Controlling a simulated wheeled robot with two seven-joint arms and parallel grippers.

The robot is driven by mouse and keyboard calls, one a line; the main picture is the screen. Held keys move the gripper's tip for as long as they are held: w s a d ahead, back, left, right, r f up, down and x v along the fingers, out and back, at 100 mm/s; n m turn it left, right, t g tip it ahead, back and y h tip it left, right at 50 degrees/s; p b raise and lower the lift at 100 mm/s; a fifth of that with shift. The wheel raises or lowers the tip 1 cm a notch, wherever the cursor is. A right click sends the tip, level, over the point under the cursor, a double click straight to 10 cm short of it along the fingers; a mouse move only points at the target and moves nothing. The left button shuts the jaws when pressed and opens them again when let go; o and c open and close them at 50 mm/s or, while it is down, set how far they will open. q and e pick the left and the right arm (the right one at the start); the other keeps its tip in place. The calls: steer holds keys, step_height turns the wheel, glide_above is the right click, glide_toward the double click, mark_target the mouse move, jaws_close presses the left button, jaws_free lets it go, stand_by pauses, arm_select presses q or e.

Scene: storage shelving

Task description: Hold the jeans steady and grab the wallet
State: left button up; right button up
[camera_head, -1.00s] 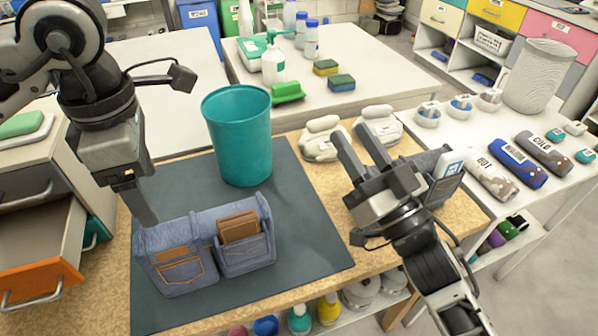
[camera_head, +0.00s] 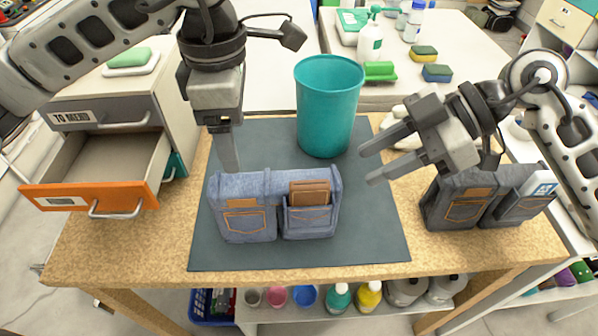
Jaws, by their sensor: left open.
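Folded blue jeans (camera_head: 245,222) lie on the dark mat (camera_head: 370,240), with two back pockets facing me. A brown wallet (camera_head: 309,194) sticks up out of the right pocket; its lower part is hidden. My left gripper (camera_head: 229,165) points down just behind the top edge of the jeans, left of their middle. Its fingers overlap in this view; I cannot tell if they touch the jeans. My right gripper (camera_head: 370,165) is open and empty, above and to the right of the jeans, with its fingers pointing left.
A teal bin (camera_head: 328,110) stands behind the jeans on the mat. Dark jeans (camera_head: 458,200) with a blue-white card in a pocket lie at the right on the wooden table (camera_head: 110,235). An open drawer (camera_head: 100,180) with an orange front is at the left.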

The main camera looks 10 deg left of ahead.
mark_target(247, 201)
arm_select(q)
step_height(247, 201, down, 16)
stand_by(0.6)
